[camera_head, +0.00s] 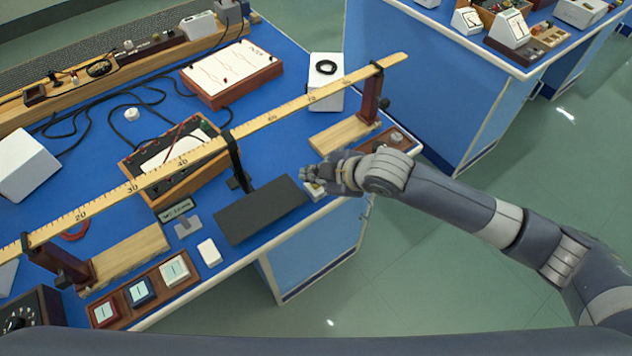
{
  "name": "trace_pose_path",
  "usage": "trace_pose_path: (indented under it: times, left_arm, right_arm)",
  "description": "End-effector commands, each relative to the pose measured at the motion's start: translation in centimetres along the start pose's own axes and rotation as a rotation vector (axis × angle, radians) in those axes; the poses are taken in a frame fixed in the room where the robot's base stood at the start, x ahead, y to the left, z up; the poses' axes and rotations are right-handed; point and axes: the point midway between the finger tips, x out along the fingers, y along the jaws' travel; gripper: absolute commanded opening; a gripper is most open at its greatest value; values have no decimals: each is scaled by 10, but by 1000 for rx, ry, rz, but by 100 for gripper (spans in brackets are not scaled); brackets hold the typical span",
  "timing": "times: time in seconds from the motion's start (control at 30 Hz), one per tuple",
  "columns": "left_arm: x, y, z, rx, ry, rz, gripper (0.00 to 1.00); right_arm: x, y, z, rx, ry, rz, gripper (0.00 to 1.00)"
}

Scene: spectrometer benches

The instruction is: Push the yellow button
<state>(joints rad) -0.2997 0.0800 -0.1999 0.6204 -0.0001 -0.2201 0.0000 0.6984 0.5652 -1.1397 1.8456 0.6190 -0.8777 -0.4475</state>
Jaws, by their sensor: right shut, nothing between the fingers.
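I cannot clearly make out a yellow button. My right gripper (324,175) is shut and empty at the front right edge of the near blue bench (271,178), its arm coming in from the right. A small pale, yellowish item (314,190) sits right under and beside its fingers and is partly hidden by them; I cannot tell whether they touch. A wooden block (121,297) at the bench's front left carries a red button, a blue button and a white button. My left gripper is not in view.
A long wooden ruler (262,120) on stands spans the bench behind my gripper. A dark flat plate (262,210) lies left of the gripper, and a white box (326,80) stands behind it. A second blue bench (437,75) is at the back right.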

Motion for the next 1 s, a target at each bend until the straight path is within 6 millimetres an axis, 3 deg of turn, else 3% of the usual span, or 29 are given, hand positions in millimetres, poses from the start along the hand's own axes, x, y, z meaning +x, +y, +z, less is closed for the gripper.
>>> trace_pose_path:
  times: [1.0]
  left_arm:
    - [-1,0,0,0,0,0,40]
  right_arm:
    - [6,-5,5,0,0,0,0]
